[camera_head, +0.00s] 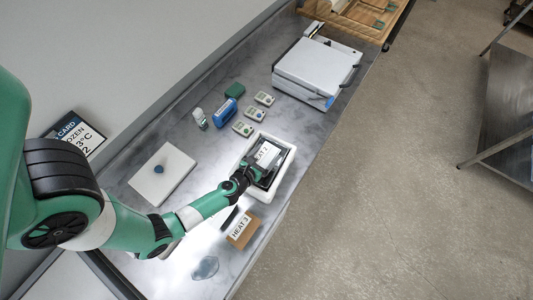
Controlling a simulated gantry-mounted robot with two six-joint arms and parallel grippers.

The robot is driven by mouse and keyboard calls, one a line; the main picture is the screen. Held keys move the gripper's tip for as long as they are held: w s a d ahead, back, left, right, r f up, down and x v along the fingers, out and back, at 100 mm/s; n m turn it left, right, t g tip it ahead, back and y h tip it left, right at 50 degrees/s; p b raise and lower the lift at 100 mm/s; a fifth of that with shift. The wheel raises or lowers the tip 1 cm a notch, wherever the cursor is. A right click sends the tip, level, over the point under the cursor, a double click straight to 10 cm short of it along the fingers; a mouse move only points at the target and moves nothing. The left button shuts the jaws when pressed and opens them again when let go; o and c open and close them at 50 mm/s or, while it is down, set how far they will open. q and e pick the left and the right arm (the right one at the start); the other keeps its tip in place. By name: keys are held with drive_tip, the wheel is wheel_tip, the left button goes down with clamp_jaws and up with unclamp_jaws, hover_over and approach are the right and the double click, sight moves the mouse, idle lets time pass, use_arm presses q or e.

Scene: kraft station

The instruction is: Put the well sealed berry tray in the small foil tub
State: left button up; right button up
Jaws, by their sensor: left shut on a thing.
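My left gripper (247,174) reaches in from the left and is shut at a dark tray with a white "HEAT" label (264,154). The tray is in or just over a white open tub (291,156) with a thick rim; I cannot tell whether it touches the bottom. My gripper hides the tray's near left side. I cannot tell for sure which tray is the berry tray, how well it is sealed, or whether the white tub is the small foil tub. My right gripper is out of view.
A brown box labelled "HEAT 3" (243,231) lies close to the tub. A white lid with a blue knob (149,181), a small bottle (200,119), a blue device (225,113) and several small meters (257,114) stand farther back. A grey-white machine (317,68) stands at the far end.

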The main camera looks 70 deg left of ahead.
use_arm(q)
drive_tip(key=shift+f+b, duration=0.5)
drive_tip(key=shift+f, duration=0.1)
drive_tip(key=o, duration=1.2)
drive_tip(key=shift+r, duration=0.1)
drive_tip(key=shift+r+p, duration=0.25)
drive_tip(key=shift+p, duration=0.1)
drive_tip(key=shift+r+p, duration=0.55)
drive_tip(key=v, duration=1.1)
drive_tip(key=shift+d+f, duration=0.1)
drive_tip(key=shift+f, duration=0.15)
drive_tip(key=shift+s+d+r, duration=0.15)
drive_tip(key=shift+s+r, duration=0.1)
drive_tip(key=shift+s, duration=0.2)
